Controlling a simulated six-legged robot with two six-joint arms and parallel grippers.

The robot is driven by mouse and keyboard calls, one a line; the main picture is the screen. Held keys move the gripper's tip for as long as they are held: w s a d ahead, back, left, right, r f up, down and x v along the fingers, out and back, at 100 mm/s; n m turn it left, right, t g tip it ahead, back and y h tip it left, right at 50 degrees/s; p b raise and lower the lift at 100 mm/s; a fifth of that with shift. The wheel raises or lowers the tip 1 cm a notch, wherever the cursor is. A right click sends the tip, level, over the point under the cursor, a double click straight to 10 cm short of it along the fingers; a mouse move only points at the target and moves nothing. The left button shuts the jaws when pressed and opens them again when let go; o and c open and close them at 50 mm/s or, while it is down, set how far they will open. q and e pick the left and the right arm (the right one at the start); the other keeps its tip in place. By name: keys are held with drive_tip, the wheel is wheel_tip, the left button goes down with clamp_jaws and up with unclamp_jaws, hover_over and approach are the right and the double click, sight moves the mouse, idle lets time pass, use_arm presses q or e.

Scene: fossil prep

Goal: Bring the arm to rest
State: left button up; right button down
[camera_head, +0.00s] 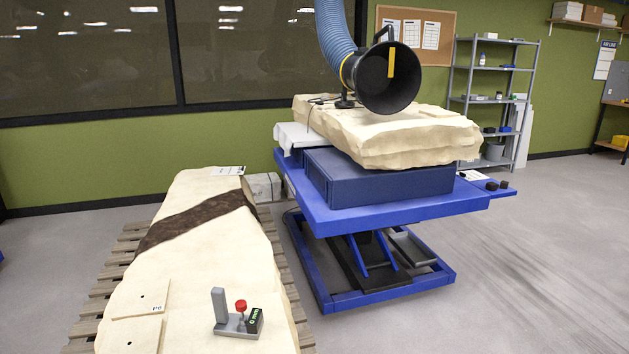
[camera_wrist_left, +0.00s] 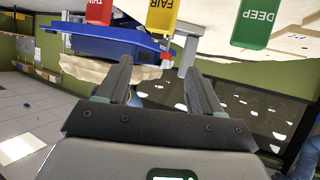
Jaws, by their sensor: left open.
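My left gripper (camera_wrist_left: 155,76) shows in the left wrist view. Its two dark fingers stand apart, and I see nothing held between them. That view is turned over, with the room upside down. Beyond the fingertips, along the top edge, are a red tag (camera_wrist_left: 98,12), a yellow tag marked FAIR (camera_wrist_left: 163,15) and a green tag marked DEEP (camera_wrist_left: 255,22). The fingers appear apart from the tags. Neither arm shows in the head view. My right gripper is not in view.
A blue lift table (camera_head: 400,209) carries a pale fossil block (camera_head: 400,140) under a black extraction hood (camera_head: 386,78). A long pale slab (camera_head: 215,260) on a pallet holds a small grey fixture with a red knob (camera_head: 240,306). The floor at the right (camera_head: 550,260) is clear.

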use_arm(q)
drive_tip(key=s+d+f+n+g+p, duration=0.1)
drive_tip(key=s+f+g, duration=0.3)
drive_tip(key=s, duration=0.4)
drive_tip(key=s+d+f+n+g+h+p, duration=0.1)
drive_tip(key=s+d+f+g+p, duration=0.2)
drive_tip(key=s, duration=0.6)
drive_tip(key=s+d+f+n+g+h+p, duration=0.1)
drive_tip(key=s+d+f+g+p, duration=0.1)
drive_tip(key=s+d+f+g, duration=0.2)
drive_tip(key=s+f+g, duration=0.1)
drive_tip(key=s+f, duration=0.2)
drive_tip(key=s, duration=0.1)
drive_tip(key=shift+s+d+f, duration=0.15)
